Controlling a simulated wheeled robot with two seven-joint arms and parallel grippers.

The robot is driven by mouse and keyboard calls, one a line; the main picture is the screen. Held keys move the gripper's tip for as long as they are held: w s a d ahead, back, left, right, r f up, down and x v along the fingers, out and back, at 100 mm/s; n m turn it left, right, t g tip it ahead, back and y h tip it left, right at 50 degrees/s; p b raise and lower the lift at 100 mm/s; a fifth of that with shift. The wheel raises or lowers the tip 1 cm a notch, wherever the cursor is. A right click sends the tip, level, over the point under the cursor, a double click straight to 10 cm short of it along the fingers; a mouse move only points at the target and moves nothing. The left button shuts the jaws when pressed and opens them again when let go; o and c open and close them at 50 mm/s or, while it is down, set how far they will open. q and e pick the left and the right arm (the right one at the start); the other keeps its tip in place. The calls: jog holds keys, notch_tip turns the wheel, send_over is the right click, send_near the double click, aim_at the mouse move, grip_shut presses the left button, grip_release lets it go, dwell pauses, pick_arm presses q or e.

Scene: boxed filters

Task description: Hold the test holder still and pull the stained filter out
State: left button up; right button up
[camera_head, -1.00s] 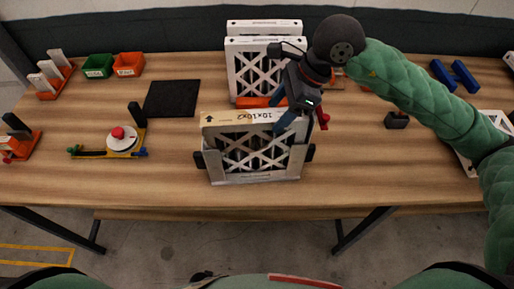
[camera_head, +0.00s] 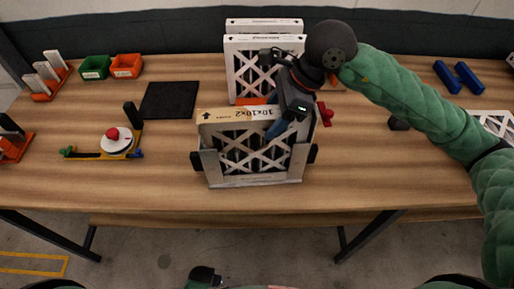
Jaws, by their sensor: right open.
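The test holder (camera_head: 243,182) is a grey frame with black knobs at its sides, standing near the table's front edge. A filter with a tan top edge marked "10x10x2" (camera_head: 212,115) stands upright in it, with a white lattice face and dark material behind. My right gripper (camera_head: 282,127) is at the right part of the filter's top edge, with a blue finger in front of the face. It is open; whether it touches the filter cannot be told. A dark gripper part (camera_head: 203,274), seemingly my left, shows at the bottom edge, its fingers unclear.
More white boxed filters (camera_head: 236,44) stand behind the holder in an orange-based rack. Left are a black mat (camera_head: 170,99), green (camera_head: 95,67) and orange (camera_head: 126,66) bins, and a round gauge-like fixture (camera_head: 116,140). Blue bars (camera_head: 458,76) lie far right.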

jog(key=shift+c, duration=0.2)
jog(key=c, duration=0.7)
jog(key=shift+c, duration=0.2)
pick_arm(q)
jog(key=shift+f+b, duration=0.5)
pick_arm(e)
jog(key=shift+r, duration=0.2)
pick_arm(q)
jog(key=shift+o, duration=0.4)
